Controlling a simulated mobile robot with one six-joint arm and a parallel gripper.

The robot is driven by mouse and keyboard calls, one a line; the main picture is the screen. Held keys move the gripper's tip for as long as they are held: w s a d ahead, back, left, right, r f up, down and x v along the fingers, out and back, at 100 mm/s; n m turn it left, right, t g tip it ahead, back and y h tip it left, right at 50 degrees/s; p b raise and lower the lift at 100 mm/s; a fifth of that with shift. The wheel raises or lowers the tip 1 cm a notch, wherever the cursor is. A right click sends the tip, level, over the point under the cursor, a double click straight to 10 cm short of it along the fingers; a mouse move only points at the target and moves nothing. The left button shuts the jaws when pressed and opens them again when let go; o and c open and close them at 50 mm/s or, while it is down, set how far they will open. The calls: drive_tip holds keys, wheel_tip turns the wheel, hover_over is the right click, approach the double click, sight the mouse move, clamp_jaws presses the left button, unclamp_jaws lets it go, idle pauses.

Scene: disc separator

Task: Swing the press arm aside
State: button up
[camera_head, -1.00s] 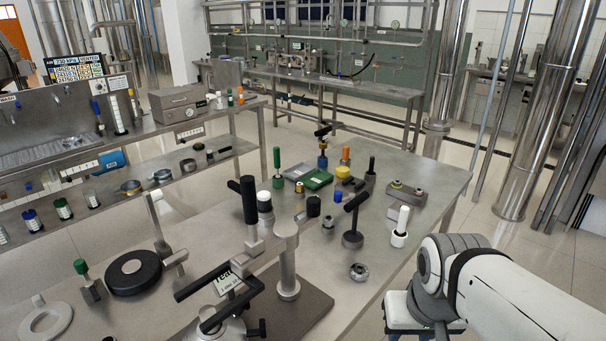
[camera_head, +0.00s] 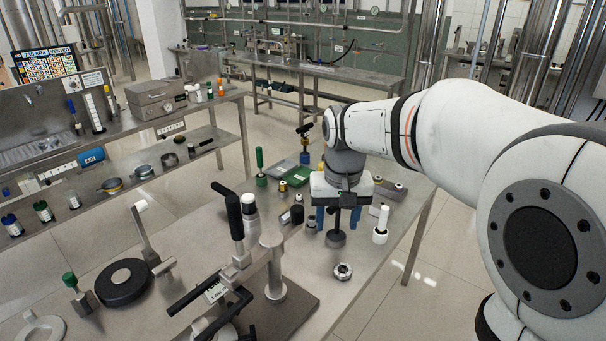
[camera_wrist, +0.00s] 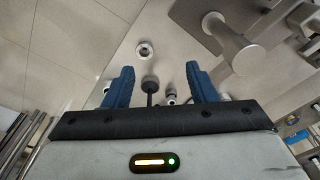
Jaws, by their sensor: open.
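The press stands at the front of the steel table in the head view. Its grey post (camera_head: 274,268) rises from a dark base plate (camera_head: 292,303). The press arm (camera_head: 242,262) reaches from the post to the left and carries an upright black handle (camera_head: 235,217). Black bars of a lower part cross in front of it. My gripper (camera_head: 338,217) is open and empty, pointing down above the table, to the right of and behind the press. Its blue fingers also show in the wrist view (camera_wrist: 160,72). A grey post, probably the press's, shows there at upper right (camera_wrist: 228,42).
Under my gripper stands a black-headed tool (camera_head: 336,238); a small metal nut (camera_head: 343,271) lies in front. A black disc (camera_head: 124,281) lies left. The table strip right of the press is mostly clear.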

wheel_tip(320, 180, up, 2)
drive_tip(key=g+p, duration=0.1)
drive_tip(key=p, duration=0.2)
hover_over(297, 208)
drive_tip(key=shift+s+d+r+n, duration=0.2)
drive_tip(key=shift+s+d+n, duration=0.1)
drive_tip(key=shift+s+d, duration=0.1)
drive_tip(key=shift+w+a, duration=0.3)
drive_tip(key=shift+a+f, duration=0.15)
drive_tip(key=shift+f, duration=0.2)
drive_tip(key=shift+f+p, duration=0.8)
drive_tip(key=shift+f, duration=2.8)
